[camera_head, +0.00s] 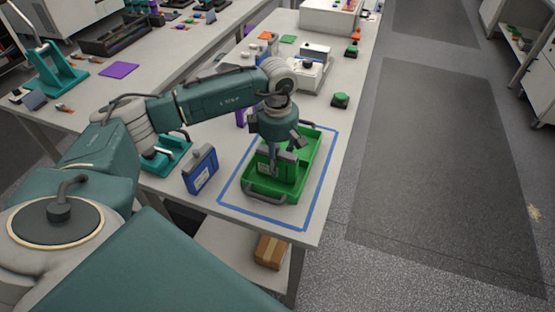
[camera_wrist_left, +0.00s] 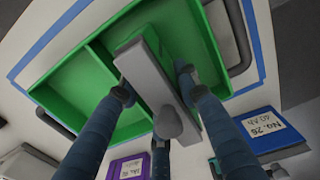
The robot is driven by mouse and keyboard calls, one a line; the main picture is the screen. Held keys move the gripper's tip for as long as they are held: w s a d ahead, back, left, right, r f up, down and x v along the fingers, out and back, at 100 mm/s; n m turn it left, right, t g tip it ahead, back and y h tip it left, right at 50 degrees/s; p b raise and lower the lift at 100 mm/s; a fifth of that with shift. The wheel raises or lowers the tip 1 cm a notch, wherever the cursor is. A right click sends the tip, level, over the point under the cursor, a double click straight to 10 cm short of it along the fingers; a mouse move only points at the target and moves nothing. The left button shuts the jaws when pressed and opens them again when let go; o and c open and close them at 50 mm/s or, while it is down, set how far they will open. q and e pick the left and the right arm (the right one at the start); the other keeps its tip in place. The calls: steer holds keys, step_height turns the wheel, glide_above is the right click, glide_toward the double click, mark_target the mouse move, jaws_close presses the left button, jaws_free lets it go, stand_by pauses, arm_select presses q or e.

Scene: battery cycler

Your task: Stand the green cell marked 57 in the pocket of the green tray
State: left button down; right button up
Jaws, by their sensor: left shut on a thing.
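The green tray (camera_head: 252,187) sits on the bench inside a blue tape outline; in the left wrist view its divider (camera_wrist_left: 100,62) parts it into compartments. My left gripper (camera_head: 277,150) is over the tray, shut on a green cell (camera_head: 285,171) with a grey top and a pale label. The number on the label is too small to read. In the left wrist view the fingers (camera_wrist_left: 155,86) press both sides of the cell's grey top (camera_wrist_left: 150,75). The cell is upright, within the tray's outline; whether its base touches the tray floor is hidden. My right gripper is not in view.
A blue cell (camera_head: 201,171) stands left of the tray; its label reads No. 26 in the left wrist view (camera_wrist_left: 257,130). A purple cell (camera_wrist_left: 128,167) stands nearby. A teal stand (camera_head: 170,158) is farther left. The bench's right edge is close to the tray.

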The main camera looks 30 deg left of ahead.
arm_select(q)
steer(key=shift+f, duration=0.3)
steer(key=c, duration=1.3)
jaws_free()
steer(key=shift+o, duration=0.2)
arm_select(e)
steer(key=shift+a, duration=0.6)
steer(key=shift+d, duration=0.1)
